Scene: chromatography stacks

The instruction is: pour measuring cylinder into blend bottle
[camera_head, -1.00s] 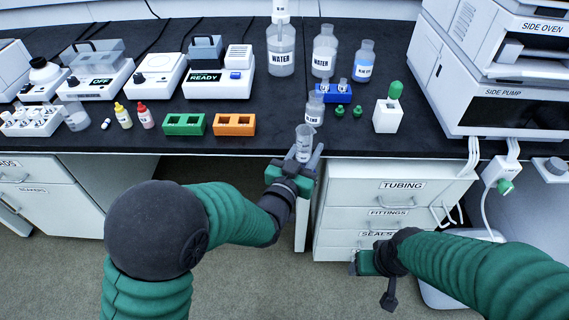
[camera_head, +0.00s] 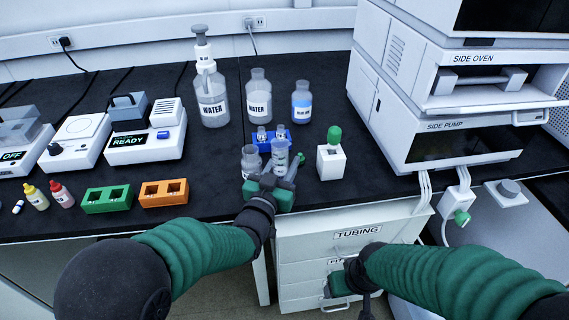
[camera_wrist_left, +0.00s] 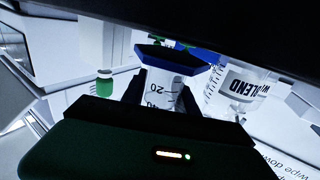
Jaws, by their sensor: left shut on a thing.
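The clear measuring cylinder (camera_head: 280,152) is in my left gripper (camera_head: 275,178), close to upright at the bench's front edge. In the left wrist view the blend bottle (camera_wrist_left: 238,92) appears upside down at the right. My right gripper (camera_head: 346,290) is empty, low before the drawers, its fingers apart.
A blue rack (camera_head: 289,148) with small vials stands close behind the cylinder. A white holder (camera_head: 331,162) with a green cap is to the right. Water bottles (camera_head: 212,98) stand behind. Green (camera_head: 107,199) and orange (camera_head: 164,192) blocks lie left. The side pump (camera_head: 450,143) bounds the right.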

